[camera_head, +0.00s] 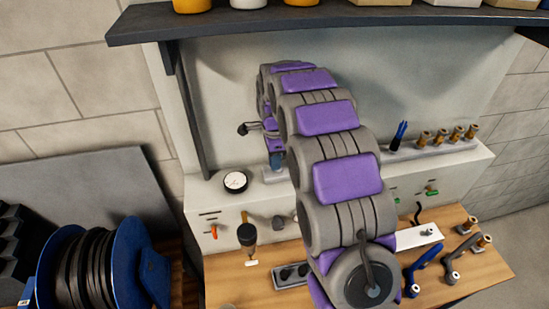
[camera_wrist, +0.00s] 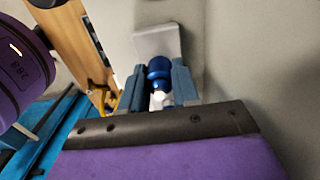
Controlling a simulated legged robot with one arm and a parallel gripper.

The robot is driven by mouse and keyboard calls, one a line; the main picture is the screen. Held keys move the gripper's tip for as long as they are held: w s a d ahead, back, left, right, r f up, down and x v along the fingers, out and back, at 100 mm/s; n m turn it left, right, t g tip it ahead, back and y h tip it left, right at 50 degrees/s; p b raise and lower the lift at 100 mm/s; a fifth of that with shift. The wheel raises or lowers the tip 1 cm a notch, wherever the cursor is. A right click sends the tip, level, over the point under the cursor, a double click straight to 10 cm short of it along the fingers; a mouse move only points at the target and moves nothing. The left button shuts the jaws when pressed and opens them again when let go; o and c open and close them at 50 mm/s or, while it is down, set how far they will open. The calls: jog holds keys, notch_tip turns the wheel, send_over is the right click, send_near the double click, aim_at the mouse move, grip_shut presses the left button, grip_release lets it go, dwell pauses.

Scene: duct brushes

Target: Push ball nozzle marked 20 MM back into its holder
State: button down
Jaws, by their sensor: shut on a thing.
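My gripper (camera_wrist: 158,85) is shut on a small nozzle-like part (camera_wrist: 158,68) with a blue round body and a white section. The part sits between the two blue-grey fingers in the wrist view. A pale grey plate (camera_wrist: 156,40) is right behind it; I cannot tell whether they touch. In the head view my gripper (camera_head: 274,152) is at the back panel, left of my purple and grey arm, just above a small blue-grey block (camera_head: 275,174). The held part is hidden there. No 20 MM marking is readable, and I cannot tell which piece is the holder.
A dark shelf (camera_head: 330,22) overhangs the panel. A rail (camera_head: 400,152) with several brass fittings is on the right. A round gauge (camera_head: 236,181) is on the left. Handles and fittings lie on the wooden bench (camera_head: 480,278). A blue hose reel (camera_head: 95,265) stands lower left.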

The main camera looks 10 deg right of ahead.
jog(key=shift+d, duration=0.55)
jog(key=shift+a, duration=0.35)
jog(key=shift+d, duration=0.1)
jog(key=shift+d, duration=0.35)
jog(key=shift+a+f, duration=0.25)
jog(key=shift+f, duration=0.1)
jog(key=shift+d+f, duration=0.1)
jog(key=shift+f, duration=0.15)
jog(key=shift+s+f, duration=0.15)
jog(key=shift+f, duration=0.1)
